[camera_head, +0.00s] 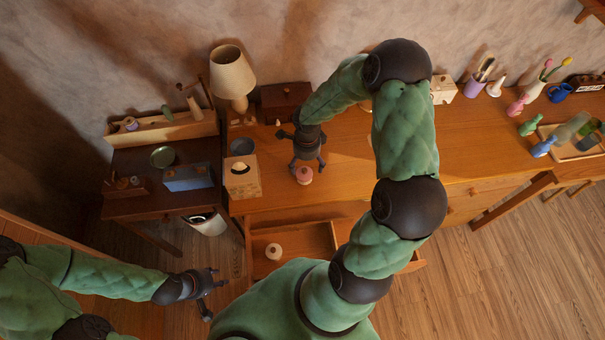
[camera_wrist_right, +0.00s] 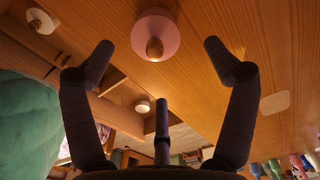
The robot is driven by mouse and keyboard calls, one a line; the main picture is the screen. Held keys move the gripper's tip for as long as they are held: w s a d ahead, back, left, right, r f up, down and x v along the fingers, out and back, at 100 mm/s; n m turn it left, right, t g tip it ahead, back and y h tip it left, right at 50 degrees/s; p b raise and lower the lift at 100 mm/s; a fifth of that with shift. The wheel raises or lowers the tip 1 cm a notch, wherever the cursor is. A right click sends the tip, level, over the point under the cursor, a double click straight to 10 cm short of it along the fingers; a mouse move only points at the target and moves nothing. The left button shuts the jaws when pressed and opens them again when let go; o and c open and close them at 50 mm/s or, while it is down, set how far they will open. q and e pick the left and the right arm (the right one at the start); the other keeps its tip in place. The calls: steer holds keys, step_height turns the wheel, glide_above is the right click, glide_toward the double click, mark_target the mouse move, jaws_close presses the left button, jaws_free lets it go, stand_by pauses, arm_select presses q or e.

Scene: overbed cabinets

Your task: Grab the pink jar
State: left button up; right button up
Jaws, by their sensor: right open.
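The pink jar (camera_head: 304,175) stands on the wooden desk top, near its front edge, below the lamp in the head view. In the right wrist view the pink jar (camera_wrist_right: 155,37) has a round pink body and a brownish knob. My right gripper (camera_head: 307,158) is just behind the jar in the head view. In the right wrist view my right gripper's fingers (camera_wrist_right: 157,62) are spread wide, with the jar ahead between them and no finger seen touching it. My left gripper (camera_head: 212,290) hangs low at the left, away from the desk, with fingers apart and nothing in them.
A tissue box (camera_head: 242,178), grey bowl (camera_head: 242,146), lamp (camera_head: 232,72) and dark box (camera_head: 285,98) stand left of or behind the jar. An open drawer (camera_head: 318,238) below holds a small pale jar (camera_head: 273,251). Bottles and cups stand far right.

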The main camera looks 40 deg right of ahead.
mark_target(304, 174)
steer(key=shift+w+f, duration=0.1)
steer(key=shift+f, duration=0.8)
steer(key=shift+a+f+b, duration=0.15)
steer(key=shift+f+b, duration=0.05)
steer(key=shift+f, duration=1.15)
steer(key=shift+a+f+b, duration=0.15)
steer(key=shift+f, duration=1.15)
steer(key=c, duration=1.5)
